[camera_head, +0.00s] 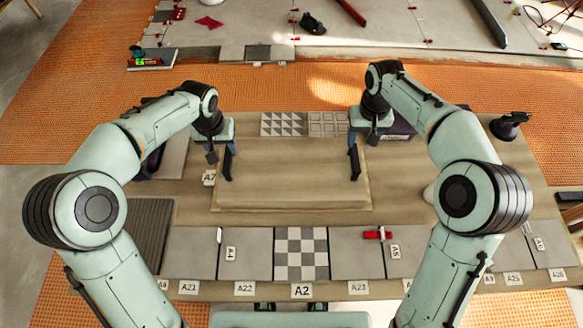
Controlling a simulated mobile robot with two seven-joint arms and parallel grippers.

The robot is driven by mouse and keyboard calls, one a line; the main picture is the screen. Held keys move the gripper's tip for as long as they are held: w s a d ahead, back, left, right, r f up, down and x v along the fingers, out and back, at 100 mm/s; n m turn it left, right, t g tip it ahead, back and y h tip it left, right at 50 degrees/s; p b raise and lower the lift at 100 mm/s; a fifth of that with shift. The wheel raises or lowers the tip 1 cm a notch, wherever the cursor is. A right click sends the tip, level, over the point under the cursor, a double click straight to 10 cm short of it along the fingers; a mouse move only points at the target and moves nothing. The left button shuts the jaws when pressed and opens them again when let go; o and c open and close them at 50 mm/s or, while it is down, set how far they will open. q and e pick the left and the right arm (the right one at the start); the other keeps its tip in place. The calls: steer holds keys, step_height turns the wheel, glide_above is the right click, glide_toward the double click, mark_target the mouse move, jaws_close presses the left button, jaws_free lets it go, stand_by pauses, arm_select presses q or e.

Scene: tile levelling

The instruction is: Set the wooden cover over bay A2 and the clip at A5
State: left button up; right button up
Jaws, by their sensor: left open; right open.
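The wooden cover (290,190) is a broad, flat, light-brown board lying in the middle of the work surface. Bay A2 (301,253) shows a grey-and-white checkered tile, uncovered, behind the A2 label (302,291). A red clip (377,235) lies near the top of the seam by the A5 label (394,251). My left gripper (220,165) is open at the board's left edge, fingers pointing down. My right gripper (362,157) is open at its right edge. I cannot tell whether the fingers touch the board.
Plain grey tiles (190,253) flank bay A2 in the front row. Two patterned tiles (283,124) lie behind the board. A dark ribbed tile (150,225) is at left. A dark handled tool (510,125) stands at right. My forearms hide parts of both sides.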

mark_target(227, 157)
arm_select(q)
steer(key=f, duration=0.6)
steer(key=w+f, duration=0.1)
steer(key=f, duration=0.3)
steer(key=shift+w, duration=0.1)
arm_select(e)
step_height(227, 157, down, 10)
arm_select(q)
jaws_close()
arm_select(e)
jaws_close()
arm_select(q)
steer(key=shift+r, duration=0.1)
arm_select(e)
steer(key=shift+r, duration=0.1)
